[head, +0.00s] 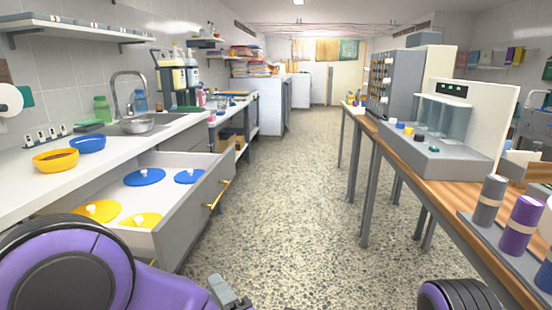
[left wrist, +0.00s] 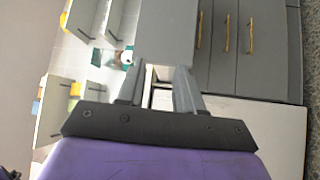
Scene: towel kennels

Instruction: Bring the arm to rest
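My left gripper (head: 229,291) shows at the bottom of the head view, low over the speckled floor and right of the open drawer. In the left wrist view its two fingers (left wrist: 159,70) stand apart with nothing between them. My purple left arm fills the lower left of the head view. Part of my right arm shows at the lower right edge of the head view; the right gripper is out of frame.
The open drawer (head: 205,213) juts from the left counter and holds blue and yellow lids. A yellow bowl (head: 55,160) and a blue bowl (head: 88,144) stand on the counter. A wooden table (head: 466,181) with machines runs along the right. The aisle floor (head: 285,180) between is clear.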

